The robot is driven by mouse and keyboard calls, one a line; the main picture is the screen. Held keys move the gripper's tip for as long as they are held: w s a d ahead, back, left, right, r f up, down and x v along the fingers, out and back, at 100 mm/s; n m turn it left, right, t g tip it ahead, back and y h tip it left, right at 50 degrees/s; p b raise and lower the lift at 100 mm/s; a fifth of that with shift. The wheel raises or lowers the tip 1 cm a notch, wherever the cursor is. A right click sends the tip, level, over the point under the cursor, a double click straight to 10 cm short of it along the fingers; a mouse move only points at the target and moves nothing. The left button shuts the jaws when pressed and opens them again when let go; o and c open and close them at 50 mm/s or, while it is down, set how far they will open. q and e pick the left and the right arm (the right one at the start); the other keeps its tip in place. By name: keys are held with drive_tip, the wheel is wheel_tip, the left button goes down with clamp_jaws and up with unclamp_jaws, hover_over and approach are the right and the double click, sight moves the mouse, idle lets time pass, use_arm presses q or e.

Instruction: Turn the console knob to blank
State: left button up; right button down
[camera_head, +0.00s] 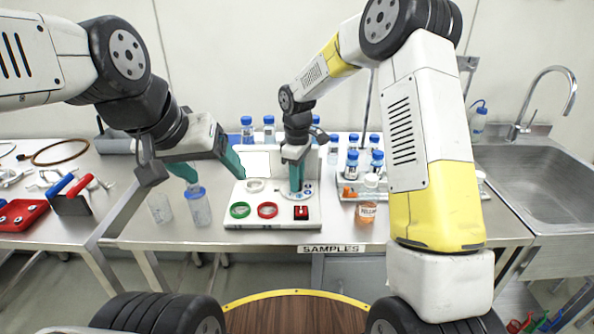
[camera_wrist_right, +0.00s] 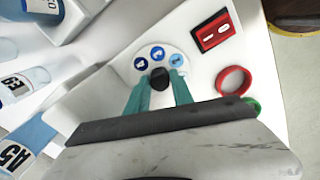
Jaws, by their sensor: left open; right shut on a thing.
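The white console (camera_head: 285,222) stands on the bench in the head view. Its black knob (camera_wrist_right: 158,78) shows in the right wrist view, on a pale round dial (camera_wrist_right: 178,52) with several blue round marks; the marks are too small to read surely. My right gripper (camera_wrist_right: 158,88) reaches down on the knob, its teal fingers shut on either side of it. In the head view the right gripper (camera_head: 296,190) hides most of the knob. My left gripper (camera_head: 216,178) is open and empty, above the bench left of the console.
The console carries a red switch (camera_head: 301,212), a red ring (camera_head: 267,210) and a green ring (camera_head: 240,210). Clear containers (camera_head: 199,209) stand below my left gripper. Blue-capped bottles (camera_head: 352,164) and an orange-labelled jar (camera_head: 367,213) stand right. A sink (camera_head: 525,180) is far right.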

drive_tip(key=shift+r, duration=0.1)
idle(0.3)
drive_tip(key=c, duration=1.1)
unclamp_jaws()
wheel_tip(320, 180, up, 7)
drive_tip(key=shift+f, duration=0.1)
drive_tip(key=shift+r, duration=0.45)
